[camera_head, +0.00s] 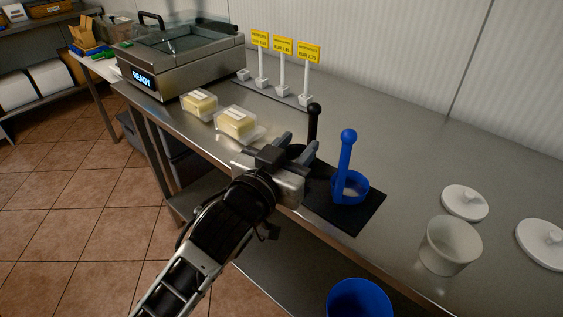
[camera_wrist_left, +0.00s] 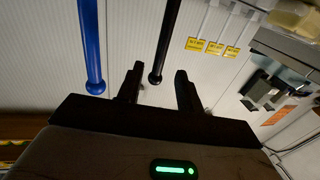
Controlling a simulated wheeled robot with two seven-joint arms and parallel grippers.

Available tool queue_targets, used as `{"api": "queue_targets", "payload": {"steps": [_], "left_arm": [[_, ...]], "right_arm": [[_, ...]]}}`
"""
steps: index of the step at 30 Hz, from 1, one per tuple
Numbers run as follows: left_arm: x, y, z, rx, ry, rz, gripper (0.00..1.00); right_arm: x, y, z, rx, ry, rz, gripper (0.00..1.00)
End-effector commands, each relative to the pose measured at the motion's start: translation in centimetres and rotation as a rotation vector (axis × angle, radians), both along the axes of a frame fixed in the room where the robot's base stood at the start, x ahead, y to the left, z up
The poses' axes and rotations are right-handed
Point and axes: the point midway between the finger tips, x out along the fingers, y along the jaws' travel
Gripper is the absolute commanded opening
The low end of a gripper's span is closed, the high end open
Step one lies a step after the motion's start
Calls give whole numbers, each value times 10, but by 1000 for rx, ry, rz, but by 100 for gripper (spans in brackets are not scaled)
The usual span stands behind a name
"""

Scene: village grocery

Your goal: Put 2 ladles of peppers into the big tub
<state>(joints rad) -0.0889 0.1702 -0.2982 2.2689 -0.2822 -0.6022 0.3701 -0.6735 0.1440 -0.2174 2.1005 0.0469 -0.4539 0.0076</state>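A black ladle's handle (camera_head: 314,122) stands upright behind my left gripper (camera_head: 298,147); its bowl is hidden by the gripper. The left gripper is open and empty at the black mat (camera_head: 352,219). In the left wrist view the black handle (camera_wrist_left: 167,40) shows between the open fingers (camera_wrist_left: 158,82), with gaps on both sides. A blue ladle (camera_head: 348,155) stands on the mat to the right, and its handle (camera_wrist_left: 91,45) shows left in the wrist view. A white tub (camera_head: 450,248) stands open at the right; its contents are not clear. I see no peppers. My right gripper is out of view.
Two white lids (camera_head: 465,202) (camera_head: 543,246) lie near the tub. Two packs of yellow food (camera_head: 200,103) (camera_head: 237,123) and price signs (camera_head: 283,46) are beyond the gripper. A metal machine (camera_head: 180,62) stands far left. A blue bucket (camera_head: 360,300) is below the counter edge.

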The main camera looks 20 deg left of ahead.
Motion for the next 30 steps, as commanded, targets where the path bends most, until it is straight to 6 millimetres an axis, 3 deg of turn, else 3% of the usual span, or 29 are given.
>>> {"api": "queue_targets", "payload": {"steps": [6, 13, 15, 17, 20, 24, 27, 30], "left_arm": [[-39, 6, -2, -1, 2, 1, 36], [-53, 9, 0, 1, 0, 1, 36], [-55, 8, -9, 4, 22, -3, 36], [-57, 7, -32, 11, 74, -12, 36], [-72, 3, -96, 27, 223, -41, 36], [-114, 0, -189, 38, 438, -82, 36], [-143, -1, -232, 38, 543, -101, 36], [-161, -1, -253, 36, 596, -110, 36]], "right_arm": [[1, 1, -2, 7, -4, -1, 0], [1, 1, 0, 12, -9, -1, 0], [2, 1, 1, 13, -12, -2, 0], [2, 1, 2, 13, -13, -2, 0], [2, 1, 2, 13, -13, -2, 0], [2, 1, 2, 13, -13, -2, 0], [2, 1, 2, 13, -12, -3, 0], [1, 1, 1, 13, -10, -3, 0]]}}
